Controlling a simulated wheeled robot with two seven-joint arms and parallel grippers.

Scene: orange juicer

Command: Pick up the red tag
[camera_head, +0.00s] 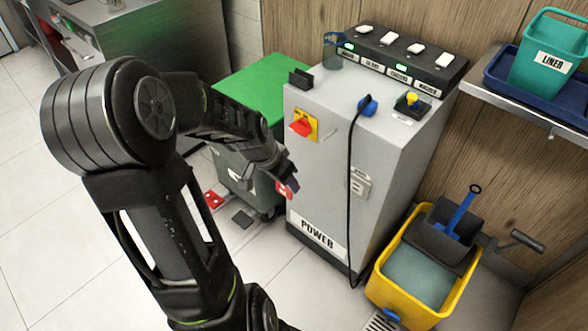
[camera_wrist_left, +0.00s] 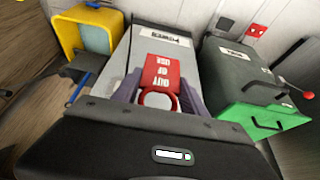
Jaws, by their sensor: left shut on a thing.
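The red tag (camera_wrist_left: 160,73) with white "OUT OF USE" lettering and a red ring (camera_wrist_left: 157,98) is in the left wrist view, between the fingers of my left gripper (camera_wrist_left: 158,92). In the head view the tag (camera_head: 286,190) is a small red patch at the tip of my left gripper (camera_head: 284,182), in front of the grey power cabinet (camera_head: 330,180). My left gripper is shut on the tag. Part of the tag is hidden by the fingers in the head view. My right gripper is not in view.
A red switch (camera_head: 302,127) on a yellow plate is on the cabinet front, above the gripper. A green-lidded bin (camera_head: 242,88) stands left of the cabinet. A yellow mop bucket (camera_head: 388,290) stands right of it. A black cable (camera_head: 352,190) hangs down the cabinet.

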